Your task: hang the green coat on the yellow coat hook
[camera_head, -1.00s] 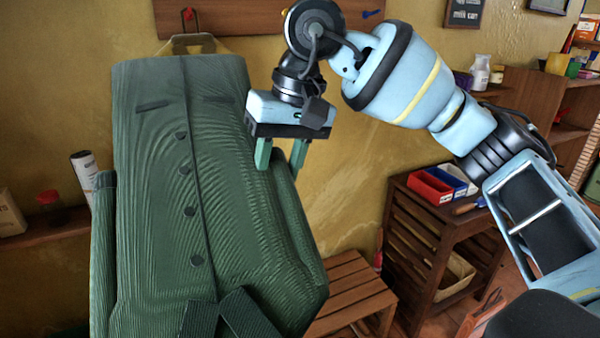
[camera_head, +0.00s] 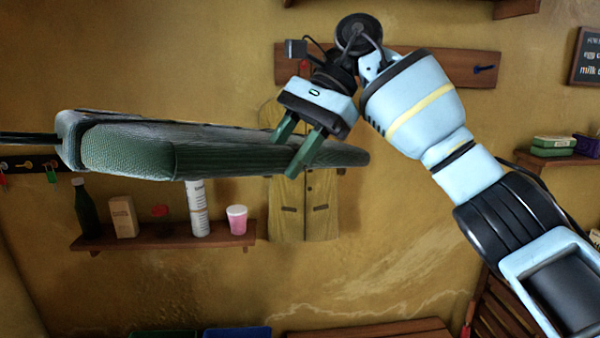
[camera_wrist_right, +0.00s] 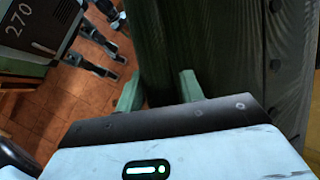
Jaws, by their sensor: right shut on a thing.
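The green coat (camera_head: 130,150) is held up in front of the wall, seen nearly edge-on as a long, flat shape across the left half of the head view. My right gripper (camera_head: 291,152) is shut on the coat near its right end. In the right wrist view, the dark green coat (camera_wrist_right: 235,50) passes by the green fingers of the same gripper (camera_wrist_right: 160,92). I cannot make out a yellow hook; my right arm covers the middle of the wooden hook rack (camera_head: 440,66). My left gripper is not in view.
A yellow coat (camera_head: 305,215) hangs below the red hook (camera_head: 303,66), partly behind the green coat. A shelf (camera_head: 165,235) below holds a bottle, box and pink cup (camera_head: 237,219).

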